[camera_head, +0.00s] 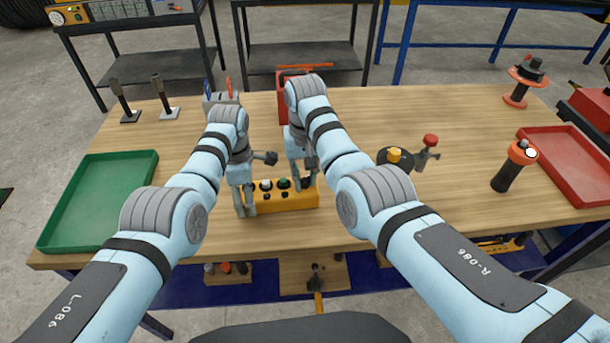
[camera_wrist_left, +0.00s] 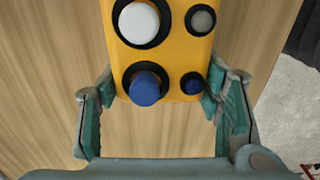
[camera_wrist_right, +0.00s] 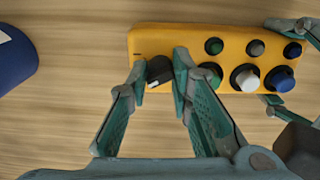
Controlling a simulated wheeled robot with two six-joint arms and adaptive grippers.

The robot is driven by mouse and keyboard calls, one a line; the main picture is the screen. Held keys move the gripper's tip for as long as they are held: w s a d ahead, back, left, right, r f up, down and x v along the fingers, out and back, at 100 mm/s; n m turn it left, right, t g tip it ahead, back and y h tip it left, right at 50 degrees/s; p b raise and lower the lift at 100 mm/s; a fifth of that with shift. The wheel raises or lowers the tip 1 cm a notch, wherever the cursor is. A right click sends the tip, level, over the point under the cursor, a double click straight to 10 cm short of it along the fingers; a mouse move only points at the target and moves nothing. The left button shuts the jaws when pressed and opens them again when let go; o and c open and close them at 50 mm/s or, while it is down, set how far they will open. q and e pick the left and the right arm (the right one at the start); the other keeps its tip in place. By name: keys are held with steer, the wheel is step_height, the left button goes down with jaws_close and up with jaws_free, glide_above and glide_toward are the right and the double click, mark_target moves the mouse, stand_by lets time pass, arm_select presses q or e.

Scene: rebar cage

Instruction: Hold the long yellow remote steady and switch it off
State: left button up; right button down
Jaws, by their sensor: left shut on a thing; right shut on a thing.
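The long yellow remote (camera_head: 291,199) lies on the wooden table, partly hidden by my arms in the head view. In the right wrist view the remote (camera_wrist_right: 205,95) shows green, white and blue buttons, a row of small round parts, and a black knob (camera_wrist_right: 159,71) with a white mark at one end. My left gripper (camera_head: 245,203) is shut across the remote's blue-button end; its fingers press both sides in the left wrist view (camera_wrist_left: 160,98). My right gripper (camera_wrist_right: 157,70) is shut on the black knob, one finger on each side.
A green tray (camera_head: 70,231) is at the left and a red tray (camera_head: 566,152) at the right. A black-and-orange handheld device (camera_head: 513,166) stands near the red tray. A dark blue object (camera_wrist_right: 14,65) lies beyond the remote's knob end. Table in front of the remote is clear.

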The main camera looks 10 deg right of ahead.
mark_target(305, 177)
steer(key=c, duration=1.4)
jaws_free()
step_height(305, 177, up, 12)
arm_select(q)
steer(key=o, duration=1.6)
